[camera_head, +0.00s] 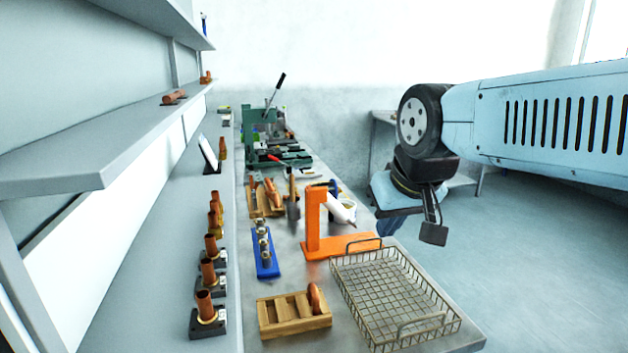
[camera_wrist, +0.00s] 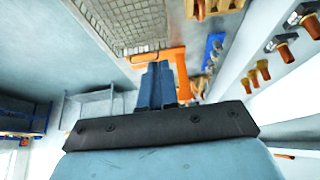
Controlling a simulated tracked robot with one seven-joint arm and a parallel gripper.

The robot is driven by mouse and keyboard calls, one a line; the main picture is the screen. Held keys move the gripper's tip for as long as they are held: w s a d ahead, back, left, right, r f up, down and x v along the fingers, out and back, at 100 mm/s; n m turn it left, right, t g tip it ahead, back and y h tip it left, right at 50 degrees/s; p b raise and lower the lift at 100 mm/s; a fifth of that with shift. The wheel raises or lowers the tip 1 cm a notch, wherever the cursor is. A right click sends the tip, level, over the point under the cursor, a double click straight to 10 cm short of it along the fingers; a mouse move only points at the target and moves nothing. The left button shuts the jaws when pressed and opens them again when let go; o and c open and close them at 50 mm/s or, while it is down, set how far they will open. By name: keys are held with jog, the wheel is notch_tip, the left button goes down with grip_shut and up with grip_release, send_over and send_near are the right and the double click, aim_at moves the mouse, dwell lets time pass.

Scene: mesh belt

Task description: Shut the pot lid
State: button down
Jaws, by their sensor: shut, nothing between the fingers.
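My gripper (camera_head: 433,232) hangs at the end of my arm, right of the workbench and over the floor side, apart from everything on the bench. In the wrist view its two blue fingers (camera_wrist: 157,84) are together with nothing between them. In the wrist view the orange stand (camera_wrist: 150,57) lies beyond the fingers, and no pot can be made out.
A wire basket (camera_head: 338,279) stands at the bench's front right edge. A wooden rack (camera_head: 290,328), a blue rack (camera_head: 266,262) and a green press (camera_head: 250,140) stand on the bench. A grey shelf (camera_head: 90,155) runs along the left. The floor (camera_head: 520,270) at right is clear.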

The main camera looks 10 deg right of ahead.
jog(key=w+r+g+h, duration=0.1)
jog(key=w+r, duration=0.2)
jog(key=w, duration=0.9)
jog(key=w+r+g, duration=0.2)
jog(key=w+r, duration=0.2)
jog(key=w, duration=0.7)
jog(key=w+a+f+g+h, duration=0.1)
jog(key=w+a+f+h, duration=0.15)
jog(key=w, duration=1.05)
jog(key=w+a+f+g+h, duration=0.1)
jog(key=w+a+f, duration=0.25)
jog(key=w, duration=0.25)
jog(key=w+a+f, duration=0.2)
jog(key=w+f, duration=0.2)
jog(key=w, duration=0.2)
jog(key=d+f, duration=0.8)
jog(key=f, duration=0.1)
jog(key=shift+w+n, duration=0.3)
jog(key=shift+w, duration=0.05)
